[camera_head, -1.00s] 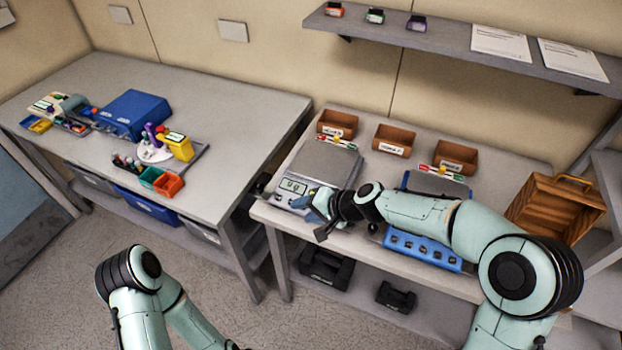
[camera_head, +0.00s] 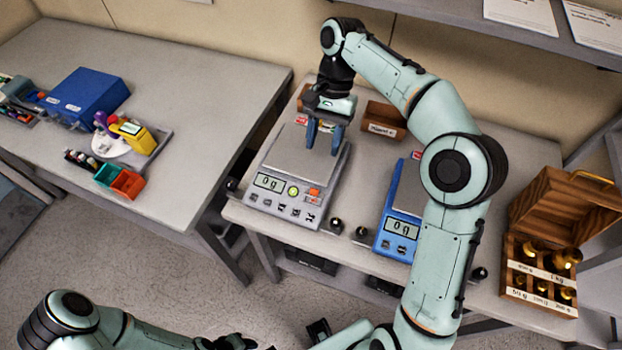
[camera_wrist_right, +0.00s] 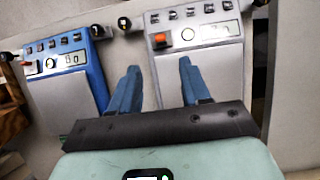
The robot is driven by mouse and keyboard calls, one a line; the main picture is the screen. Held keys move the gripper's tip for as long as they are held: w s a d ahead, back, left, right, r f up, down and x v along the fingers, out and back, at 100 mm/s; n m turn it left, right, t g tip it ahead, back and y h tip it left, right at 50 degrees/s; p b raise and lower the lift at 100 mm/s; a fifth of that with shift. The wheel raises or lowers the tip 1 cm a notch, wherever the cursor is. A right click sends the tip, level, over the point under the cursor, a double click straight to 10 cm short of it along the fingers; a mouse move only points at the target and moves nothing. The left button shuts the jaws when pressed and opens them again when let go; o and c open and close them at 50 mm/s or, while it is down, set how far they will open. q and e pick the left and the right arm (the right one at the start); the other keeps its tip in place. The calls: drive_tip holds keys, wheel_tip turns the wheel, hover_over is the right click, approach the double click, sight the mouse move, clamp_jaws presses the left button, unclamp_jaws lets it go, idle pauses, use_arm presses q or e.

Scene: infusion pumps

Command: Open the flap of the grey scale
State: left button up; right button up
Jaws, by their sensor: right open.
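The grey scale (camera_head: 296,163) stands on the right-hand table, its display reading 0 g above a row of buttons or sockets. I cannot pick out its flap for certain. My right gripper (camera_head: 322,150) is over the rear part of its plate, fingers apart and pointing down, with nothing between them. In the right wrist view the open fingers (camera_wrist_right: 158,63) straddle the left edge of the grey scale (camera_wrist_right: 215,72) in the picture; their height above it is unclear. A dark end part at the bottom edge may be my left gripper (camera_head: 235,342); its jaws cannot be made out.
A blue scale (camera_head: 400,228) stands to the right, partly behind my right arm. Brown bins (camera_head: 384,120) sit at the back. A wooden box (camera_head: 540,262) of brass weights stands open at the right. The left table holds a blue case (camera_head: 88,97) and coloured containers.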

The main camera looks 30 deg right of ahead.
sight(314, 189)
drive_tip(key=b+x, duration=0.2)
drive_tip(key=x, duration=0.8)
drive_tip(key=shift+s+f+b, duration=0.1)
drive_tip(key=shift+s+b, duration=0.05)
drive_tip(key=shift+b, duration=0.2)
use_arm(q)
drive_tip(key=shift+s+f, duration=0.35)
drive_tip(key=shift+f, duration=0.3)
drive_tip(key=shift+s+f, duration=0.3)
drive_tip(key=shift+f, duration=0.35)
drive_tip(key=shift+s+f, duration=0.35)
drive_tip(key=shift+f, duration=0.3)
use_arm(e)
drive_tip(key=shift+s+a+f, duration=0.15)
drive_tip(key=shift+a+f, duration=0.1)
drive_tip(key=shift+f, duration=0.4)
drive_tip(key=shift+c, duration=0.3)
clamp_jaws()
